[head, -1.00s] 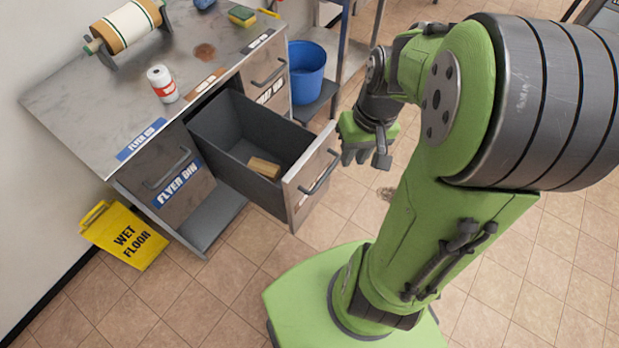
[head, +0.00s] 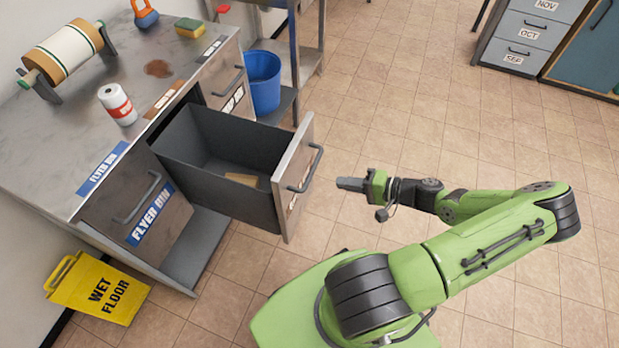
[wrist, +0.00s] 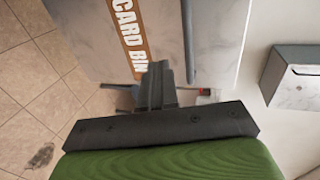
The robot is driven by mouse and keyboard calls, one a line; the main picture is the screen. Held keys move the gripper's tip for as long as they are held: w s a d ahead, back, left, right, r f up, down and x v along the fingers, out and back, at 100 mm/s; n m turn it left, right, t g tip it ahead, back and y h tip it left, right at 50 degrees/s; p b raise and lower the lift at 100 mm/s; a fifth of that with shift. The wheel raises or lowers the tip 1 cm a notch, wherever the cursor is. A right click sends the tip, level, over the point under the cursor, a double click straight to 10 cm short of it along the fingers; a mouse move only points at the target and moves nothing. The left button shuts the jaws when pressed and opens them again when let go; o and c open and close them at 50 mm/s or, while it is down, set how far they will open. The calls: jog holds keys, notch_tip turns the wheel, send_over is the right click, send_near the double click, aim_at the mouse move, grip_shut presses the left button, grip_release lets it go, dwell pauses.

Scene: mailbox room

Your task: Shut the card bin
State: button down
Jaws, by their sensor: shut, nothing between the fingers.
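The card bin (head: 235,205) is a dark grey drawer pulled well out of the counter in the head view. Its grey front has a bar handle (head: 307,170) and faces my arm. The wrist view shows the front with an orange label (wrist: 128,35) reading "CARD BIN", partly cut off. A tan block (head: 242,180) lies inside the bin. My gripper (head: 350,184) is shut and empty, a short way to the right of the drawer front, pointing at it. In the wrist view the closed fingers (wrist: 158,85) overlap the lower edge of the front; contact cannot be told.
The flyer bin (head: 135,210) is left of the card bin, under the same counter (head: 40,150). A blue bucket (head: 263,82) sits behind the bin. The tiled floor right of my arm is clear.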

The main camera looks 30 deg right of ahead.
aim_at(299, 175)
jog(key=x, duration=0.3)
jog(key=b+x, duration=0.1)
jog(key=x, duration=0.2)
jog(key=b+x, duration=0.1)
jog(key=x, duration=0.3)
jog(key=shift+a+r, duration=0.1)
jog(key=shift+r, duration=0.25)
jog(key=shift+w+a+r, duration=0.1)
jog(key=shift+w+a, duration=0.05)
jog(key=shift+w, duration=0.1)
